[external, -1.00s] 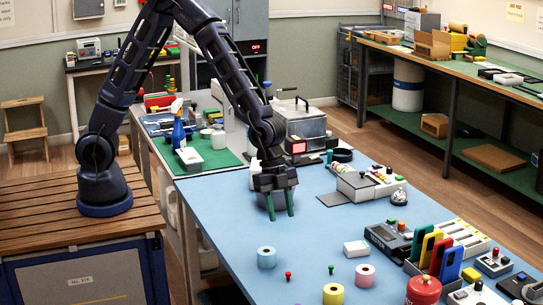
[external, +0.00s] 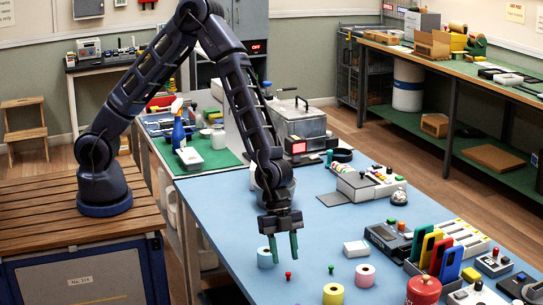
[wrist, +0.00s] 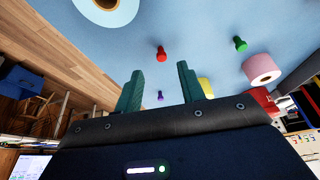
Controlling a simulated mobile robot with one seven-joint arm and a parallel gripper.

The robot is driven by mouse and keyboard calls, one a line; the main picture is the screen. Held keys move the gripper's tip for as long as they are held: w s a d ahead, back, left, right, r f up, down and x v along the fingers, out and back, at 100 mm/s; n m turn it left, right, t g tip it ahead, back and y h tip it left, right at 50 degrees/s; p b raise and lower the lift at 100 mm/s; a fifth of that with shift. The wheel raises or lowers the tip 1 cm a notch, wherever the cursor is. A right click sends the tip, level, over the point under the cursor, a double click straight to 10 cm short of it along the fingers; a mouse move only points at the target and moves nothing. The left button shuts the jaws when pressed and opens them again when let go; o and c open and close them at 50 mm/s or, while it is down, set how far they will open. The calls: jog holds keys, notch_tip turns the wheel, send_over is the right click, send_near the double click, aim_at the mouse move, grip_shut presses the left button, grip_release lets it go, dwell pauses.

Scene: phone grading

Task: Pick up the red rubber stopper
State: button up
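The red rubber stopper (external: 288,276) is a small red peg standing on the blue table near its front. It also shows in the wrist view (wrist: 161,53), beyond the gap between my fingertips. My gripper (external: 283,250) is open and empty, its green fingers pointing down above the table. In the external view it appears just behind the red stopper. In the wrist view both fingers (wrist: 160,78) are apart with nothing between them.
A green stopper (external: 331,268) stands to the right, and a purple one (wrist: 160,95) shows in the wrist view. A cyan roll (external: 265,260) is close to my left finger. A yellow roll (external: 333,294) and a pink roll (external: 365,275) stand to the right.

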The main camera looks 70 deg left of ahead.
aim_at(289, 273)
jog(key=x, duration=0.4)
jog(key=shift+w+d+f, duration=0.1)
jog(key=shift+w+f, duration=0.1)
jog(key=shift+f, duration=0.2)
grip_shut()
